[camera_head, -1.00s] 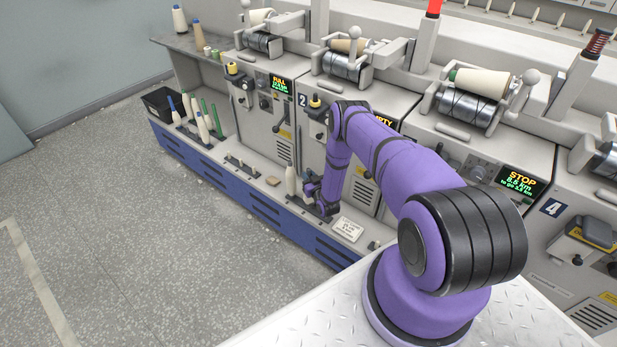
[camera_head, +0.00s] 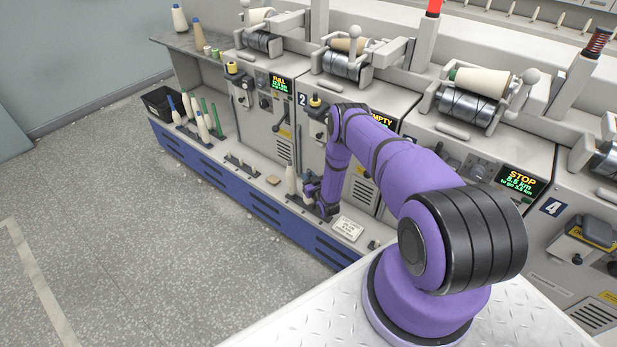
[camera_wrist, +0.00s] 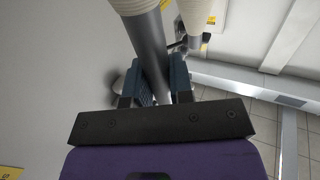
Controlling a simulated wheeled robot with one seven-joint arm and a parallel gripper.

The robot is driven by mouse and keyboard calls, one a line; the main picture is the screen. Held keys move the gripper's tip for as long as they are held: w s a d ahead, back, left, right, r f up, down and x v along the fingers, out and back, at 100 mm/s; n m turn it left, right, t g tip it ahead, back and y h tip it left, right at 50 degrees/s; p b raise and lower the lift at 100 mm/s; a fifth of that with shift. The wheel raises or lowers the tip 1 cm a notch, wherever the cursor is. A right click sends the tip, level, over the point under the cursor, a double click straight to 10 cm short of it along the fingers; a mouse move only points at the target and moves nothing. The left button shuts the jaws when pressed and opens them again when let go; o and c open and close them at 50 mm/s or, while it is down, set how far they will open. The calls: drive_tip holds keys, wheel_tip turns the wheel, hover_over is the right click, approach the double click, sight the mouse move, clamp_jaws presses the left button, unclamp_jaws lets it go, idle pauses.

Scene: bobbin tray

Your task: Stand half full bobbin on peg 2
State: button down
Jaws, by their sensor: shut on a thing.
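My gripper (camera_head: 318,200) is low over the ledge in front of machine 2, at the end of my bent arm. In the wrist view its blue-padded fingers (camera_wrist: 160,88) are shut on the bare grey tube of a bobbin (camera_wrist: 151,48), with cream yarn at the top edge of the picture. A second cream bobbin (camera_wrist: 193,15) stands close by on the right there. In the head view a cream bobbin (camera_head: 291,178) stands upright just left of my gripper. My gripper mostly hides the held bobbin there. The bobbin's foot and any peg under it cannot be made out.
The ledge (camera_head: 262,199) carries a dark peg strip (camera_head: 240,165), a small tan block (camera_head: 273,180) and a white label card (camera_head: 348,229). Several bobbins and green tubes (camera_head: 206,122) stand farther left beside a black bin (camera_head: 160,102). Machine fronts rise close behind.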

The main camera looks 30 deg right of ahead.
drive_tip(key=shift+f, duration=0.15)
drive_tip(key=c, duration=1.3)
unclamp_jaws()
drive_tip(key=shift+s, duration=0.15)
drive_tip(key=shift+s+a, duration=0.2)
drive_tip(key=shift+s, duration=1.6)
drive_tip(key=shift+s+a, duration=0.25)
drive_tip(key=shift+s, duration=1.5)
drive_tip(key=shift+s+a, duration=0.2)
drive_tip(key=shift+s, duration=1.6)
